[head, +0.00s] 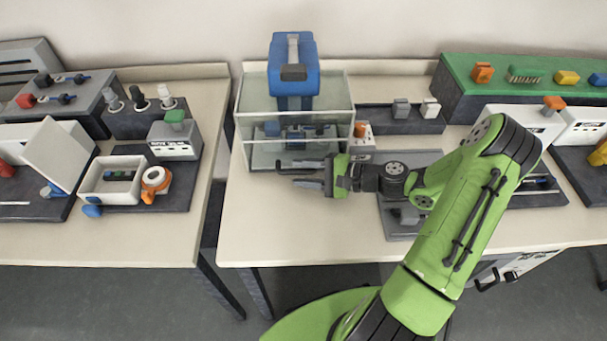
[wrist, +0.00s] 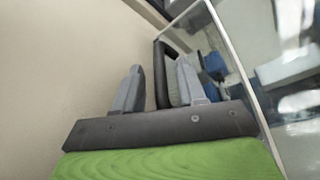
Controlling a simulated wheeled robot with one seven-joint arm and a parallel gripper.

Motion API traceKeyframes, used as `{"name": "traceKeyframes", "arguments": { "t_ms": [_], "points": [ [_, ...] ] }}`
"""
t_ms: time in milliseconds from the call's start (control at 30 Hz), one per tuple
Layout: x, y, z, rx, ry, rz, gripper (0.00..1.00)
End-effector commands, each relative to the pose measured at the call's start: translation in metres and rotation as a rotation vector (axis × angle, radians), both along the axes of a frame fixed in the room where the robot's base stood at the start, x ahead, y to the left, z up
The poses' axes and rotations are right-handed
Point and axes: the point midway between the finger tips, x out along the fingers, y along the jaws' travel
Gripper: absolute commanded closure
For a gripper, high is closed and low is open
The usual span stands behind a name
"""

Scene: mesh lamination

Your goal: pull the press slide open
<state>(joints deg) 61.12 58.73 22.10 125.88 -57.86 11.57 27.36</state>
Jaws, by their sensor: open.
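The press is a blue unit (head: 293,72) on a clear glass-walled enclosure (head: 247,140) at the middle of the left half of the long table. A dark bar handle (head: 287,163) sticks out low at the enclosure's front. My gripper (head: 303,176) is at the front of the enclosure, pointing left in the head view. In the wrist view the two grey fingers of my gripper (wrist: 159,88) are apart, and the black handle (wrist: 158,72) shows between them. Contact cannot be told. The slide inside is partly hidden by glass.
A small grey box with an orange top (head: 361,138) stands just right of the enclosure. A dark tray with grey and white blocks (head: 380,122) lies behind it. My arm covers a grey plate (head: 428,157). The table front (head: 262,225) is clear.

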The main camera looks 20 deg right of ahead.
Motion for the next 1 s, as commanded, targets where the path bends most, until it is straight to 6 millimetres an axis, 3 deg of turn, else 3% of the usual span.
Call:
{"name": "traceKeyframes", "arguments": {
  "t_ms": [267, 533, 1000],
  "points": [
    [0.0022, 0.0032, -0.0002, 0.000, 0.000, 0.000, 0.60],
    [0.0020, 0.0028, -0.0003, 0.000, 0.000, 0.000, 1.00],
    [0.0016, 0.0027, -0.0002, 0.000, 0.003, 0.001, 1.00]
  ]
}}
